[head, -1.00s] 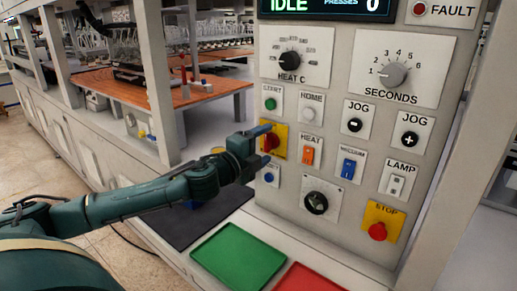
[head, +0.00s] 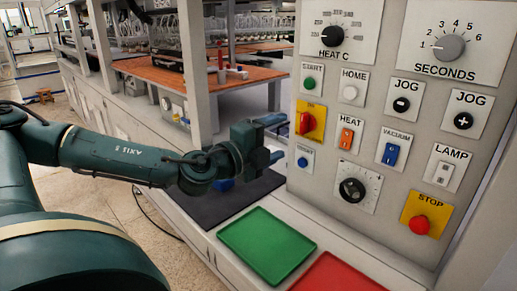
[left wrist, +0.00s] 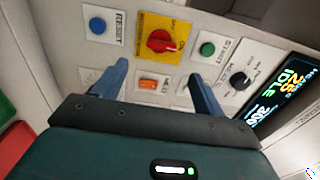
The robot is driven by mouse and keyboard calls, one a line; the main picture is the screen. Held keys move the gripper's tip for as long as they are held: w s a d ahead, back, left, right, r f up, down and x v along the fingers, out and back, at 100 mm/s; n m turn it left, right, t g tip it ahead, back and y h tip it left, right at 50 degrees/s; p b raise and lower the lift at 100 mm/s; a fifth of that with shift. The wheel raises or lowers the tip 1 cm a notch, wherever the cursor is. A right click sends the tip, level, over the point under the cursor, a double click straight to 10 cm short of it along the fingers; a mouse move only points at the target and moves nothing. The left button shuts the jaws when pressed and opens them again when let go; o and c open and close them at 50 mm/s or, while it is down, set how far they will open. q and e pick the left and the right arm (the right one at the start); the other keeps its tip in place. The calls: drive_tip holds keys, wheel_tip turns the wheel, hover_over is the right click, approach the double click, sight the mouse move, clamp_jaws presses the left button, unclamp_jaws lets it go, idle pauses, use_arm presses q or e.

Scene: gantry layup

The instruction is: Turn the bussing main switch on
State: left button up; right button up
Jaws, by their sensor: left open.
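The main switch is a red rotary knob (head: 305,123) on a yellow plate on the grey control panel. Its handle stands roughly upright in the head view. In the left wrist view the red knob (left wrist: 162,41) lies beyond and between my fingertips, its handle roughly sideways. My left gripper (head: 279,138) is open and empty, just left of the switch, with its two blue fingers pointing at the panel. Its fingers also show in the left wrist view (left wrist: 158,74), apart from the knob. My right gripper is in neither view.
A green start button (head: 309,83) sits above the switch, a blue reset button (head: 303,161) below it, and an orange heat rocker (head: 346,138) to its right. A red stop button (head: 420,224) is lower right. Green (head: 267,246) and red (head: 338,275) trays lie below.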

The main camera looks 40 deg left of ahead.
use_arm(q)
drive_tip(key=s, duration=0.4)
drive_tip(key=shift+s+a+b, duration=0.25)
drive_tip(key=shift+a+b, duration=0.05)
idle(0.5)
